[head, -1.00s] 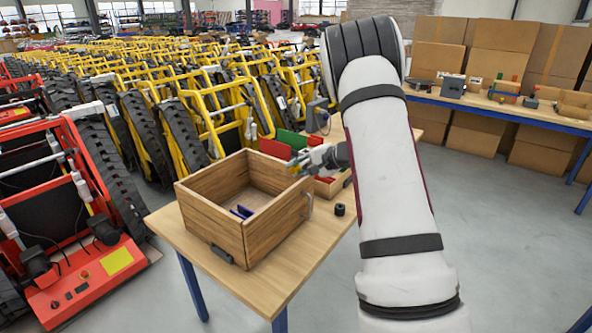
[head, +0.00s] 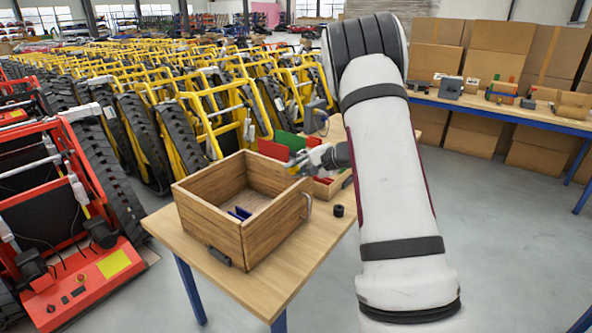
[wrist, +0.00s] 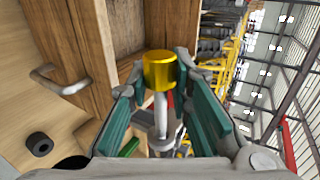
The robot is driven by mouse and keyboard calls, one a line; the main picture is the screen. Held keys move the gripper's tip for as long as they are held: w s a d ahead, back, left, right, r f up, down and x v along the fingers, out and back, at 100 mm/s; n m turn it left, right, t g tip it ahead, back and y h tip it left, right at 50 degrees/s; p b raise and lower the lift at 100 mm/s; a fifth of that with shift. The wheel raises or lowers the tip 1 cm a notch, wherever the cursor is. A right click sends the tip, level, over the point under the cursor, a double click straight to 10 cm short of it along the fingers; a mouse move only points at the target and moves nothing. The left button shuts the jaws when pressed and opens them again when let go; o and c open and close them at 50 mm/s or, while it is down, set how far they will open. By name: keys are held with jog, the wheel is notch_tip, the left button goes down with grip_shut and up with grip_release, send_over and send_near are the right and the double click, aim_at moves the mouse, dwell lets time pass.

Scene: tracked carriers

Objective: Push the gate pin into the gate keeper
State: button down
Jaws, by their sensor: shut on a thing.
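My gripper (head: 297,163) shows in the head view at the back right corner of the wooden box. In the wrist view its teal-padded fingers (wrist: 158,78) are shut on a pin with a gold cylindrical head (wrist: 160,70) and a thin steel shank, which I take as the gate pin. The gold head sits between the fingertips, and the shank runs back between the pads. In the head view only a small yellow spot shows at the fingertips. I cannot make out the gate keeper in either view; the fingers and box may hide it.
The open wooden box (head: 213,222) stands on a wooden table (head: 190,247), with blue pieces (head: 239,213) inside and a metal handle (head: 308,206). A black ring (head: 338,211) lies beside it. Green and red panels (head: 290,141) stand behind. Tracked carriers (head: 100,265) crowd the left.

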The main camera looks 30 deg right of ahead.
aim_at(307, 161)
jog(key=shift+w+d, duration=0.1)
jog(key=shift+d, duration=0.1)
jog(key=shift+w+d+b, duration=0.15)
jog(key=shift+d+b, duration=0.15)
jog(key=shift+b, duration=0.15)
jog(key=shift+w+d+b, duration=0.15)
jog(key=shift+d+b, duration=0.35)
jog(key=shift+b, duration=0.3)
dwell(1.0)
jog(key=shift+w+d, duration=0.1)
jog(key=shift+d, duration=0.25)
jog(key=shift+d+b, duration=0.15)
jog(key=shift+b, duration=0.2)
jog(key=shift+w+b, duration=0.1)
jog(key=shift+b, duration=0.35)
jog(key=shift+w+d+b, duration=0.2)
jog(key=shift+d+b, duration=0.15)
jog(key=shift+d, duration=0.25)
jog(key=shift+d+r, duration=0.1)
jog(key=shift+d, duration=0.1)
